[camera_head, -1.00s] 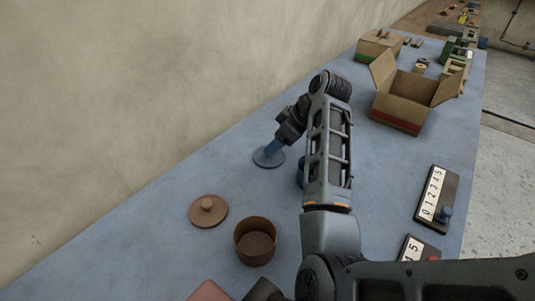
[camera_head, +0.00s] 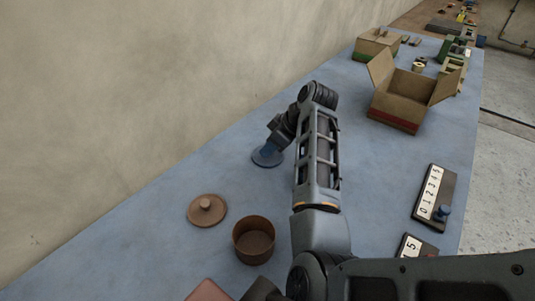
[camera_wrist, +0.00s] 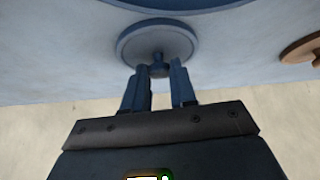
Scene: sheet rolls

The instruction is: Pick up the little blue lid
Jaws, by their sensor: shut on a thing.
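The little blue lid (camera_head: 264,160) is a flat round disc near the wall side of the blue table, beyond the brown pot. In the wrist view the lid (camera_wrist: 150,38) shows its disc with a small knob in the middle. My gripper (camera_head: 270,150) reaches down over it from above. In the wrist view my gripper's two blue fingers (camera_wrist: 161,70) are shut on the knob. I cannot tell whether the disc still touches the table. A larger blue round thing (camera_wrist: 180,4) is cut off at the top of the wrist view; my arm hides that spot in the head view.
A brown lid (camera_head: 207,209) and an open brown pot (camera_head: 254,246) stand nearer on the table. An open cardboard box (camera_head: 399,104) stands further back. Two number boards (camera_head: 434,196) lie along the right edge. The wall runs close along the left.

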